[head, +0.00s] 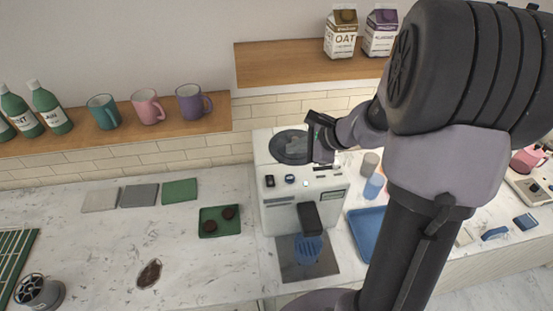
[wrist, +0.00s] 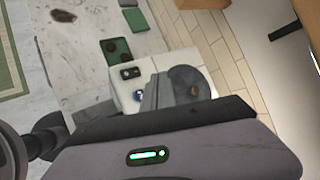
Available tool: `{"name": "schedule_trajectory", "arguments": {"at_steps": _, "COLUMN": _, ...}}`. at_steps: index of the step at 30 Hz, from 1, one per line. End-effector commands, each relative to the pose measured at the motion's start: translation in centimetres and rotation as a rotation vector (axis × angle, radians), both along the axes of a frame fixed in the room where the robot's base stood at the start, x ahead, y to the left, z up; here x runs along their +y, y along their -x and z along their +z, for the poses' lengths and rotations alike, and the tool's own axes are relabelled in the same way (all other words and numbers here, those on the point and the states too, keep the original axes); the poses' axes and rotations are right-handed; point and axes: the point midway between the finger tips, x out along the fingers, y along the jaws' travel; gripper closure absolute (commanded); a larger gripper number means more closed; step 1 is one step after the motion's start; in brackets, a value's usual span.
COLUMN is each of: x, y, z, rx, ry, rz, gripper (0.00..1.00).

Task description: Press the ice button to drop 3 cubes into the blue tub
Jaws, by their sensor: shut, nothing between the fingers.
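The white dispensing machine (head: 277,211) stands on the counter with a round dark lid on top. Its sloped panel carries several small controls, including a black one (head: 270,181) and a round bluish one (head: 291,180). Which is the ice button I cannot tell. The two controls also show in the wrist view, the black one (wrist: 130,73) above the bluish one (wrist: 138,95). The blue tub (head: 307,250) sits below the black spout (head: 308,218); no cubes can be made out in it. My gripper (head: 321,150) is shut and empty, over the right part of the machine's top.
A blue tray (head: 366,235) and cups stand right of the machine. A green tray (head: 207,228) with two dark pucks lies to its left. Mugs and bottles line the left shelf (head: 80,142); cartons stand on the upper shelf (head: 270,62).

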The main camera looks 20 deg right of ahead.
Motion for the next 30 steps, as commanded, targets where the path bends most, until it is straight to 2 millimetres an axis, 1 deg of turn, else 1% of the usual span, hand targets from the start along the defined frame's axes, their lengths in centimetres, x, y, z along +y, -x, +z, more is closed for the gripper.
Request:
{"name": "schedule_trajectory", "arguments": {"at_steps": 8, "x": 0.1, "y": 0.0, "z": -0.2, "rx": -0.001, "ry": 0.001, "rz": 0.003, "gripper": 1.00}}
{"name": "schedule_trajectory", "arguments": {"at_steps": 13, "x": 0.1, "y": 0.0, "z": -1.2, "rx": 0.000, "ry": 0.002, "rz": 0.004, "gripper": 1.00}}
{"name": "schedule_trajectory", "arguments": {"at_steps": 17, "x": 0.1, "y": 0.0, "z": -2.8, "rx": -0.001, "ry": 0.002, "rz": 0.004, "gripper": 1.00}}
{"name": "schedule_trajectory", "arguments": {"at_steps": 27, "x": 0.1, "y": 0.0, "z": -8.0, "rx": -0.001, "ry": 0.004, "rz": 0.005, "gripper": 1.00}}
{"name": "schedule_trajectory", "arguments": {"at_steps": 30, "x": 0.1, "y": 0.0, "z": -8.9, "rx": -0.001, "ry": 0.002, "rz": 0.004, "gripper": 1.00}}
